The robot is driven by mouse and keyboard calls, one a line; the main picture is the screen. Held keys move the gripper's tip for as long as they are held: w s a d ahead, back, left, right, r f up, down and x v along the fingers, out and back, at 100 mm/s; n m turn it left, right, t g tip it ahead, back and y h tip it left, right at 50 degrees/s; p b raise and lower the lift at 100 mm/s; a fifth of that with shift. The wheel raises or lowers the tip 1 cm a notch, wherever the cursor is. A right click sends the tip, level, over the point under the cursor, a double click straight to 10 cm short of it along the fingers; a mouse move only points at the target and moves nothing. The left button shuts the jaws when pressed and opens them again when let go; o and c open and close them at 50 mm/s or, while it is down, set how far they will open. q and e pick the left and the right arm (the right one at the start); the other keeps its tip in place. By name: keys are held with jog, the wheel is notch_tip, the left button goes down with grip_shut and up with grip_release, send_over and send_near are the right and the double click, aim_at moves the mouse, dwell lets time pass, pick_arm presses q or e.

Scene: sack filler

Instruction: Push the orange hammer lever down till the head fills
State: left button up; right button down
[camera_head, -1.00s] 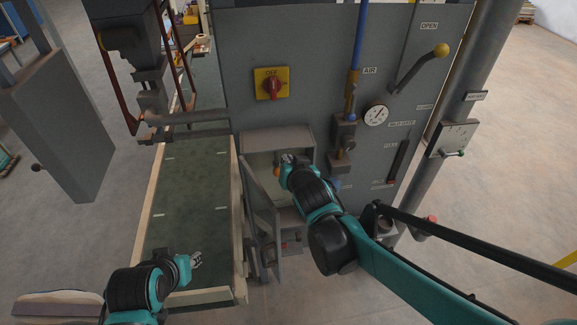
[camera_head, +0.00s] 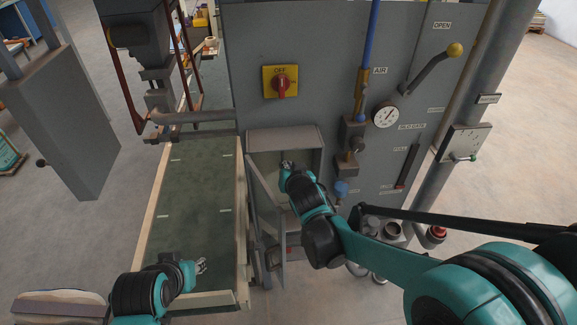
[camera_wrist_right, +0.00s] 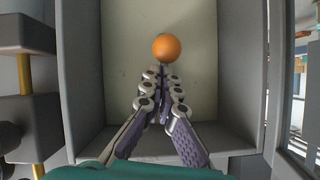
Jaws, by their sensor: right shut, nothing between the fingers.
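The orange ball knob (camera_wrist_right: 166,47), which I take for the end of the hammer lever, shows inside an open grey box in the right wrist view. Its rod is hidden. My right gripper (camera_wrist_right: 162,75) is shut and empty, its tips just below the ball in that picture; I cannot tell whether they touch it. In the head view the right gripper (camera_head: 287,165) reaches into the grey box (camera_head: 285,137), and the knob is not visible there. My left gripper (camera_head: 200,266) is over the near end of the green belt, too small to read.
The box's door (camera_head: 264,205) hangs open on its left. The grey panel carries a red switch (camera_head: 281,85), a gauge (camera_head: 386,116) and a yellow-knobbed lever (camera_head: 433,67). The green conveyor belt (camera_head: 190,195) runs along the left, clear in its middle.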

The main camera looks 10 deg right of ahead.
jog(key=shift+s+f+t+b, duration=0.25)
jog(key=shift+t+b, duration=0.35)
jog(key=shift+b, duration=0.3)
